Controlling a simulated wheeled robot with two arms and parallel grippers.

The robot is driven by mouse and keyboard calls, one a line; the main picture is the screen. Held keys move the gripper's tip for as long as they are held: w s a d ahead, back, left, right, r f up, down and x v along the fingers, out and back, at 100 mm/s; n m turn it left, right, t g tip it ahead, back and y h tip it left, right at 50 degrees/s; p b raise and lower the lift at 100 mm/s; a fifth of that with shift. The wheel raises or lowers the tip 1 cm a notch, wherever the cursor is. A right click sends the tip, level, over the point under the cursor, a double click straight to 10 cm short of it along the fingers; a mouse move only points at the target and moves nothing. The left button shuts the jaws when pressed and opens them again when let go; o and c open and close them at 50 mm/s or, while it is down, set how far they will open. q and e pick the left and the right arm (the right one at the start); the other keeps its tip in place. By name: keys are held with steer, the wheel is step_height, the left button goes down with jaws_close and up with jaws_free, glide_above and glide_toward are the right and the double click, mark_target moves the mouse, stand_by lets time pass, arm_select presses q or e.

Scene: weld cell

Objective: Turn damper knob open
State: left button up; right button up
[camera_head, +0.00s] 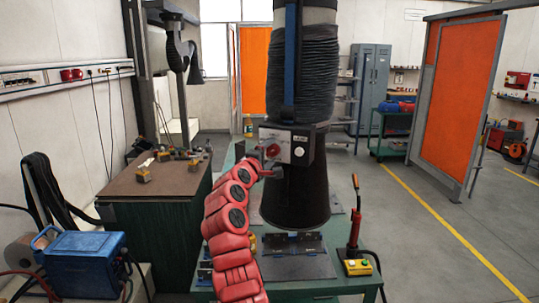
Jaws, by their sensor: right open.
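The damper knob (273,150) is a small red knob on the light face of a control box (299,139). The box is mounted on the front of a black extraction hood (295,200), below a ribbed black hose (303,75). My red right arm rises from the bottom centre. My right gripper (266,164) is open just below and left of the knob, close to it. I cannot tell whether it touches the knob. The fingers are small and partly lost against the dark hood. My left gripper is not in view.
A green welding table (335,287) stands under the hood, with dark metal plates (297,266), a red-handled tool (355,220) and a yellow button box (357,267). A brown-topped bench (150,182) is at left, a blue machine (82,262) at lower left. Floor at right is clear.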

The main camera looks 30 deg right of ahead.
steer(key=b+v, duration=0.3)
steer(key=v, duration=1.4)
steer(key=shift+a, duration=0.25)
